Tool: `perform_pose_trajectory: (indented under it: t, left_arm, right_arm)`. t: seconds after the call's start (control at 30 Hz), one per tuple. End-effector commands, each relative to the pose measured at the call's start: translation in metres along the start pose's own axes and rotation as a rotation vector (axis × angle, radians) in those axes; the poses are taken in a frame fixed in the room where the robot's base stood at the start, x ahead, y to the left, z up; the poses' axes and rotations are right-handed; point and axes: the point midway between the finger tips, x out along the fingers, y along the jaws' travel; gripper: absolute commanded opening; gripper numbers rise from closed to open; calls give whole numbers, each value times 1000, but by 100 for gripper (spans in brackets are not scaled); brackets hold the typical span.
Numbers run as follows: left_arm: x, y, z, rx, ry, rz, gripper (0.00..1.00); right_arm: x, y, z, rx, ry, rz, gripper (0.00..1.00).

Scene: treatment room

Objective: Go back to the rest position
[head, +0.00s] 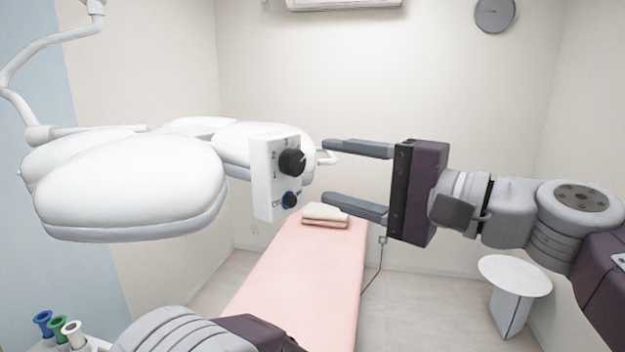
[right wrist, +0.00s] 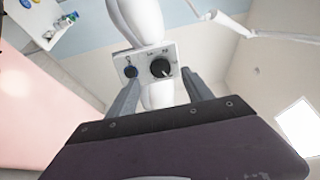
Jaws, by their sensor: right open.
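My right gripper (head: 340,178) comes in from the right in the head view, its two grey fingers spread and pointing left. It is open, with nothing between the fingers. Just left of its fingertips is the white control box (head: 268,178) of a large white lamp (head: 130,190), with a black knob (head: 292,162) and a smaller blue knob (head: 289,200). In the right wrist view the control box (right wrist: 150,66) lies beyond and between the open fingers. Part of my left arm shows at the bottom of the head view; its gripper cannot be made out.
A pink treatment bed (head: 300,270) with folded towels (head: 325,214) stands below. A small round white table (head: 514,275) is at the right. Several coloured-top bottles (head: 58,332) stand at the lower left. The lamp's arm (head: 30,50) hangs at the upper left.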

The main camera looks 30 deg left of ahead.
Motion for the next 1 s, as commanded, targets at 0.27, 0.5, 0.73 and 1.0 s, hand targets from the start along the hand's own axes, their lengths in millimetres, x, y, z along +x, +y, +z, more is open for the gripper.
perform_pose_trajectory:
  t: [0.27,0.5,0.73,1.0]
  left_arm:
    - [8,0,1,0,0,0,36]
    - [8,0,1,0,0,0,36]
    - [8,0,1,0,0,0,36]
    - [8,0,1,0,0,0,36]
  right_arm:
    - [-25,0,0,0,0,1,59]
    - [-24,0,0,1,0,1,59]
    - [-39,14,-34,32,77,21,59]
    - [-105,232,-108,203,307,493,59]
